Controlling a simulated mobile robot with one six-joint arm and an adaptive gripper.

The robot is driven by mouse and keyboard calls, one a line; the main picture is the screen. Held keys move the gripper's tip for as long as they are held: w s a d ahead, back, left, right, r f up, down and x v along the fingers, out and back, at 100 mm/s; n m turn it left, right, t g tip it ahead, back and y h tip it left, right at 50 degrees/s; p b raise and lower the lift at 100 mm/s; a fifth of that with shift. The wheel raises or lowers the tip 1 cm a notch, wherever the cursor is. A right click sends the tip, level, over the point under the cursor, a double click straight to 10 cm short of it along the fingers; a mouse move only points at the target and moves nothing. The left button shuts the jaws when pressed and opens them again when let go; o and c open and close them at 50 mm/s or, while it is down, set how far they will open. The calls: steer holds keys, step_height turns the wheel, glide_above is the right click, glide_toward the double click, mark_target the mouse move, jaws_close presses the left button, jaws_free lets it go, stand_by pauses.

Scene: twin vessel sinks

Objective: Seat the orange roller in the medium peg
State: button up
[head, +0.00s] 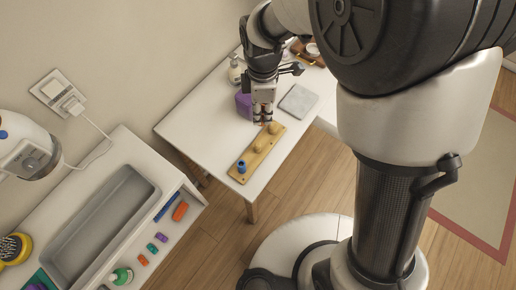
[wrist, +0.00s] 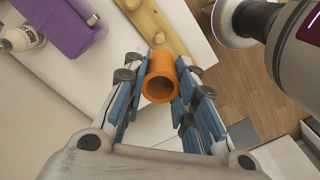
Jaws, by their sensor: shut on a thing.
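The orange roller (wrist: 160,88), a hollow tube, is held between the blue-padded fingers of my gripper (wrist: 157,90), with its open end facing the wrist camera. In the head view my gripper (head: 263,118) is over the white table, close to the far end of the wooden peg board (head: 250,161). The board has a blue roller (head: 241,166) at its near end and bare wooden pegs at the middle (head: 258,147) and far end (head: 274,127). In the wrist view part of the board (wrist: 172,42) shows beyond the roller. Which peg is medium is hard to tell.
A purple block (head: 243,105) and a soap bottle (head: 235,72) stand behind my gripper. A grey slab (head: 298,101) lies to its right. A sink counter (head: 122,143) with several small coloured pieces is at lower left. The table's left part is clear.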

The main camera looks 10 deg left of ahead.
mark_target(258, 145)
steer(key=shift+n, duration=0.4)
steer(key=f+b, duration=0.2)
steer(key=f, duration=0.4)
steer(key=f+b, duration=0.2)
steer(key=f, duration=0.4)
steer(key=a+f+b, duration=0.1)
steer(key=f, duration=0.6)
steer(key=shift+s+f+b, duration=0.1)
steer(key=shift+s+b, duration=0.2)
steer(key=shift+b, duration=0.1)
steer(key=shift+f, duration=0.2)
steer(key=o, duration=0.7)
steer(key=shift+r, duration=0.15)
step_height(258, 145, up, 12)
steer(key=p, duration=0.4)
